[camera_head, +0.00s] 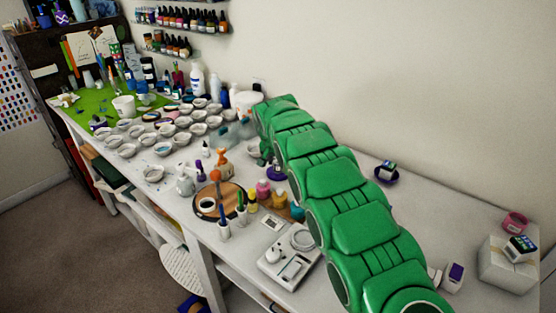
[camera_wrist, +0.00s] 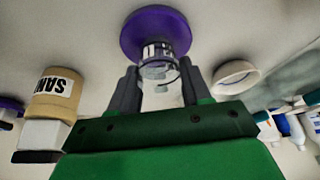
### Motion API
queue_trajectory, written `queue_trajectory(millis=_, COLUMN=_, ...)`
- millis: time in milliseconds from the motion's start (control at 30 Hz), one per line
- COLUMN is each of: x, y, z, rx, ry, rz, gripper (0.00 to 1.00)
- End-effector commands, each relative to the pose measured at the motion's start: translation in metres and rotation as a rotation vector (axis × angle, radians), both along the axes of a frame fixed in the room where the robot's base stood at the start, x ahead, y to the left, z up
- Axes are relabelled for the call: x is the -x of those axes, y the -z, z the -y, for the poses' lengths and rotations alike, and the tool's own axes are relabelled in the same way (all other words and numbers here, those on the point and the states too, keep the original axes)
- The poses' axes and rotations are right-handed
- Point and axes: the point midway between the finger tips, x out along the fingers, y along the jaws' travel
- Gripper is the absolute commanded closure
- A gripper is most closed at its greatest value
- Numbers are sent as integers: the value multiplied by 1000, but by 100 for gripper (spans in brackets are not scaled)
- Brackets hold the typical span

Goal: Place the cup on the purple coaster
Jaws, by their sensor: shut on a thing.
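In the wrist view a clear cup (camera_wrist: 158,68) with dark printed markings sits between the two grey fingers of my gripper (camera_wrist: 159,76), which is shut on it. The purple coaster (camera_wrist: 135,38), a round disc, shows right behind the cup and overlaps it in the picture. I cannot tell whether the cup's base touches it. In the head view a purple round piece (camera_head: 275,173) shows beside my green arm, partly hidden by it. The cup and fingertips cannot be made out there.
A tan jar marked SAND (camera_wrist: 54,95) and a white ring-shaped dish (camera_wrist: 236,77) flank my gripper. In the head view, several white bowls (camera_head: 154,173) fill the left bench. A white scale (camera_head: 290,258) stands in front. Another purple holder (camera_head: 386,176) is right of my arm.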

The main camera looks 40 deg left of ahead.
Motion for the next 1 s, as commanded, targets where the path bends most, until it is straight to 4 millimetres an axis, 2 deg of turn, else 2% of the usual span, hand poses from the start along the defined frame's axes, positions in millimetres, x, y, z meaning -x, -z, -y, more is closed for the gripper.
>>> queue_trajectory(millis=33, x=0, y=1, z=0, rx=0, ry=0, rz=0, gripper=49)
queue_trajectory(millis=200, x=0, y=0, z=0, rx=0, ry=0, rz=0, gripper=27)
queue_trajectory(millis=667, x=1, y=-6, z=1, rx=0, ry=0, rz=0, gripper=27)
queue_trajectory(millis=867, x=8, y=-23, z=4, rx=1, ry=0, rz=0, gripper=27)
queue_trajectory(millis=1000, x=15, y=-44, z=7, rx=-1, ry=0, rz=2, gripper=27)
